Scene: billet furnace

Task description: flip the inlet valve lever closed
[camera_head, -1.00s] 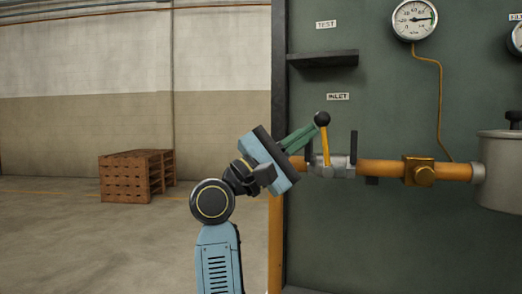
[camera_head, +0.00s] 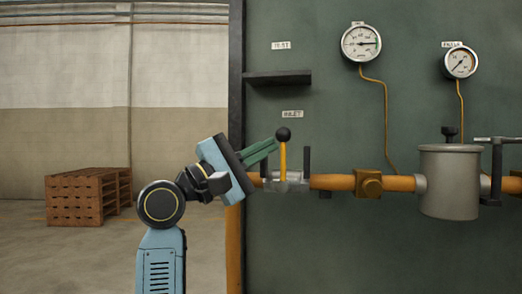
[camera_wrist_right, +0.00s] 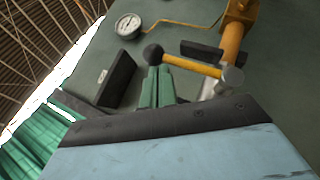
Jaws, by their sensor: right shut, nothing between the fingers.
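The inlet valve lever (camera_head: 283,163) is yellow with a black ball knob (camera_head: 283,134) and stands upright on the grey valve body, under the INLET label (camera_head: 292,114). My right gripper (camera_head: 275,143) comes from the left with its green fingers shut and empty. Its tips are at the lever's left side, just below the knob; I cannot tell whether they touch. In the right wrist view, the shut fingers (camera_wrist_right: 159,70) point at the knob (camera_wrist_right: 152,53) and the yellow lever (camera_wrist_right: 192,66) extends to the right. My left gripper is not in view.
An orange pipe (camera_head: 333,182) runs right to a brass fitting (camera_head: 368,184) and a grey pot (camera_head: 449,182). A dark shelf (camera_head: 277,77) juts out above. Two gauges hang higher. Pallets (camera_head: 85,197) stand far left on open floor.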

